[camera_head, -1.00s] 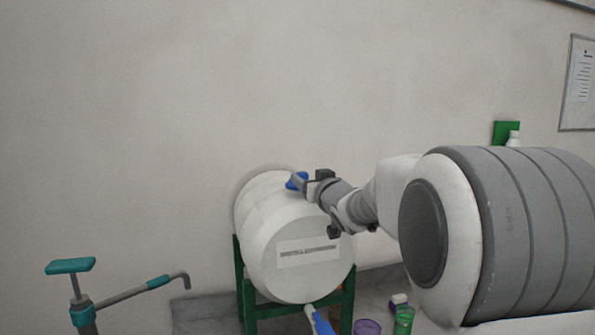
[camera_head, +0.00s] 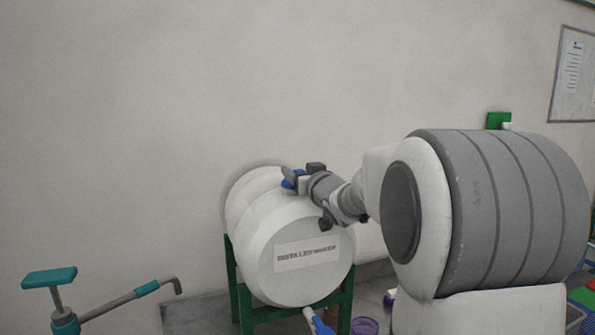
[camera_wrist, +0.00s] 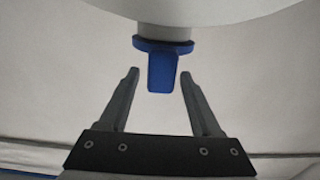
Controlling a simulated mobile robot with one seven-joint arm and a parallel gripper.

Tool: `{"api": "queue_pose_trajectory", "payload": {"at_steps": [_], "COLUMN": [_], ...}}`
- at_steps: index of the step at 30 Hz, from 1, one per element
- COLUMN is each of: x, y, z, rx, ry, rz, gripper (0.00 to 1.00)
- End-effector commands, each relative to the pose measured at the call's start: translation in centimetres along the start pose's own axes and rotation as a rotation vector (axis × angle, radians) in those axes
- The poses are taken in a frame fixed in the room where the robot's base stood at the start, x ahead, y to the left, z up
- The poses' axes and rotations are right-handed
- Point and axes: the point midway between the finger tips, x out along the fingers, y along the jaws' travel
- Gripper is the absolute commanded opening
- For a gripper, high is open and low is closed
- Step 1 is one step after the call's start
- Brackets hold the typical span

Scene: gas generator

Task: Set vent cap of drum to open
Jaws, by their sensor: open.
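The white drum (camera_head: 290,240) lies on its side on a green stand (camera_head: 246,300), with a label on its front end. Its blue vent cap (camera_head: 288,183) is on top, partly hidden by my gripper (camera_head: 292,176). In the wrist view, the blue vent cap (camera_wrist: 162,70) has a flat tab that sits between the tips of my gripper (camera_wrist: 160,82). The jaws are open, with a gap on each side of the tab. The drum's white surface (camera_wrist: 200,10) fills the top of the wrist view.
A blue-handled tap (camera_head: 318,322) is low on the drum's front. A teal hand pump (camera_head: 62,305) stands at the lower left. A purple container (camera_head: 364,326) is below right of the drum. The wall behind is bare above the drum.

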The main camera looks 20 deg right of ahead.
Motion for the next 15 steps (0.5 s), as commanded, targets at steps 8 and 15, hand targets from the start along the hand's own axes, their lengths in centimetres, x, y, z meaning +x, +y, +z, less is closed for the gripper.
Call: {"api": "queue_pose_trajectory", "payload": {"at_steps": [8, 15], "x": [0.0, 0.0], "y": [-0.01, -0.02], "z": [0.01, 0.0], "rx": [0.0, 0.0], "ry": [0.0, 0.0], "rz": [0.0, 0.0], "gripper": [0.52, 0.09]}}
